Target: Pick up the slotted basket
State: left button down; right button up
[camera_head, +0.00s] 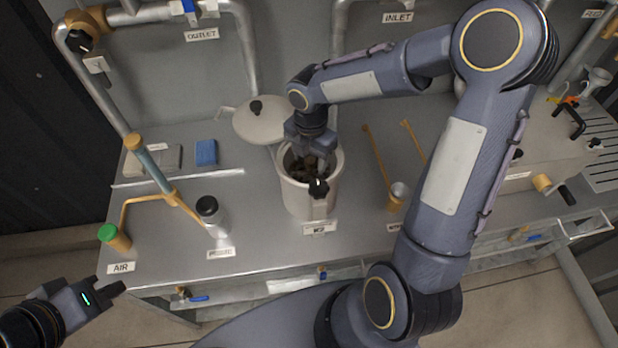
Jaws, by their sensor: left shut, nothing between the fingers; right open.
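A white cylindrical housing (299,201) stands open on the metal bench, with a black knob on its front. My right gripper (311,167) points down into its mouth, fingers apart. Something dark and brownish shows inside the housing around the fingers. It may be the slotted basket, but the gripper and shadow hide too much to tell. I cannot tell whether the fingers touch it. My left gripper (117,290) is shut and empty at the lower left, off the bench's front edge near the AIR label.
A round white lid (262,119) with a black knob lies behind the housing. A black-capped jar (211,213) and a blue block (206,152) are to the left. A brass cup (397,197) is to the right. Pipes run along the back wall.

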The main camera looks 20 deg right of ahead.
jog(key=shift+f, duration=0.85)
jog(key=shift+c, duration=0.4)
grip_shut()
